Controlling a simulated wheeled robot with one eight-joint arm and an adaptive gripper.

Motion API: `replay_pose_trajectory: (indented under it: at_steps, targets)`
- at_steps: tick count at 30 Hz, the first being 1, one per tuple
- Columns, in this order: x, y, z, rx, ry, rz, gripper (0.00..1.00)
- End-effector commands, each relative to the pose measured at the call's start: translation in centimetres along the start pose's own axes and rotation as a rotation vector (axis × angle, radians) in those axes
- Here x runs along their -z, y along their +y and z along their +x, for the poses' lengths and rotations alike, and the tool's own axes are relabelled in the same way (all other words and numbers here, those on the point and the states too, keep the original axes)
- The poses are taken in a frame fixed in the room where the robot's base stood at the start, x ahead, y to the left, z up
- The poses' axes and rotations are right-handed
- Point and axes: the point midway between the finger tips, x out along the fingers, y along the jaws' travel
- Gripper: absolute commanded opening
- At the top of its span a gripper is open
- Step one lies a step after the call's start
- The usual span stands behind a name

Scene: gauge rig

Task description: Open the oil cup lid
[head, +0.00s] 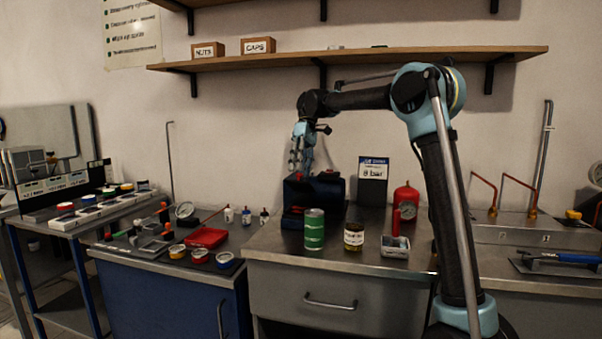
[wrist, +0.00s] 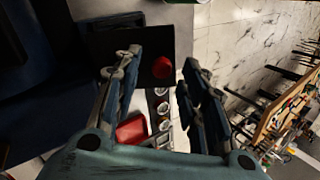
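A small red round cap (wrist: 162,68) shows between my fingers in the wrist view, on a dark block; it may be the oil cup lid, but I cannot tell for sure. In the head view a bit of red (head: 298,177) shows at the top of the dark blue machine (head: 328,190) on the grey bench. My gripper (head: 298,168) hangs fingers down just above that machine. In the wrist view my gripper (wrist: 161,58) has its fingers spread on either side of the red cap, with nothing held. Contact with the cap cannot be seen.
A red tray (head: 207,237) lies left. A shelf (head: 350,58) runs above.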

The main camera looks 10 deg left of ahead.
Motion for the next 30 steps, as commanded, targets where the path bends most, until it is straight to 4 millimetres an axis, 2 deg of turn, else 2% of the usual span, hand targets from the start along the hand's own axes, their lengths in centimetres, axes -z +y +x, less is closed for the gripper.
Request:
replay_pose_trajectory:
  at_steps: [9,15,21,30]
  targets:
    - [0.0,0.1,-5.7,0.000,0.000,0.001,0.39]
    - [0.1,0.2,-8.7,0.000,0.000,0.001,0.39]
    - [0.0,0.2,-10.2,0.000,0.000,0.000,0.39]
    - [0.0,0.2,-10.6,0.000,0.000,0.000,0.39]
